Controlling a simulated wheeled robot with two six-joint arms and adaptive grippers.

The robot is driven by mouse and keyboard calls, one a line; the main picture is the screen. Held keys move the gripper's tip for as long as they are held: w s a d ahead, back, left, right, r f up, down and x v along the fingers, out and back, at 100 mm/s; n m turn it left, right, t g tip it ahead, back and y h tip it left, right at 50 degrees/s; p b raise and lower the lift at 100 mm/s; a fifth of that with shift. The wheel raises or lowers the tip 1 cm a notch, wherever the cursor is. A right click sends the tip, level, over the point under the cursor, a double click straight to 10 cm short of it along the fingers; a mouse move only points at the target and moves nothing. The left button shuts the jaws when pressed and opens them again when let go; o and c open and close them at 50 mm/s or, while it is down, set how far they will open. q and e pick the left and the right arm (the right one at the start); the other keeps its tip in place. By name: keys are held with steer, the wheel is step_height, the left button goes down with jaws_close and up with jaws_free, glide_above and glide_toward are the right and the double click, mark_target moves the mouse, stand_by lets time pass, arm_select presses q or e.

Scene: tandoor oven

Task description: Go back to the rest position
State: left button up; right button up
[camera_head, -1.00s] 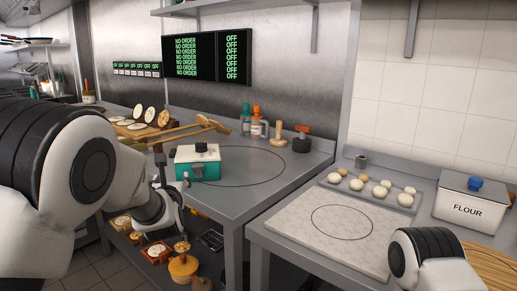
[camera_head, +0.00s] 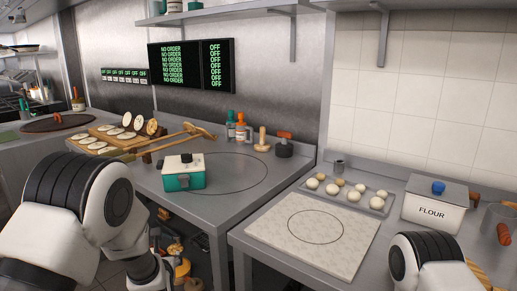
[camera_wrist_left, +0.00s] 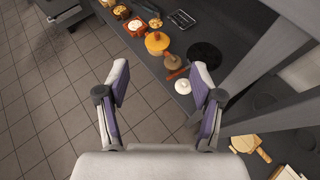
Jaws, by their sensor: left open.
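My left arm comes in at the left of the head view and bends down beside the counter front, its lower part cut by the bottom edge. In the left wrist view my left gripper (camera_wrist_left: 158,80) is open and empty. Its two purple-grey fingers stand wide apart over the tiled floor and a low shelf (camera_wrist_left: 151,52). Only a white and black part of my right arm shows at the bottom right of the head view. My right gripper is out of view.
The counter holds a teal box (camera_head: 184,172), bottles (camera_head: 241,130) and a wooden rack of flatbreads (camera_head: 100,143). On the right are a marble board (camera_head: 276,230), a tray of dough balls (camera_head: 374,204) and a flour bin (camera_head: 434,203). An orange pot (camera_wrist_left: 157,43) stands on the low shelf.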

arm_select(q)
steer(key=s+a+f+m+g+h+p, duration=0.15)
steer(key=s+f+m+g, duration=0.3)
steer(key=s+f, duration=0.55)
steer(key=s+a+f+m+g+p, duration=0.1)
steer(key=s+f+m+g+p, duration=0.2)
steer(key=s+f+m, duration=0.7)
steer(key=s+d+m+g+h, duration=0.1)
steer(key=s+m+g, duration=0.1)
steer(key=s+m, duration=0.9)
steer(key=s+d+r+m+g+h, duration=0.1)
steer(key=s+d+m+g, duration=0.1)
steer(key=s+m, duration=0.9)
steer(key=shift+r+m+g, duration=0.15)
steer(key=shift+m+g, duration=0.3)
steer(key=shift+m, duration=0.2)
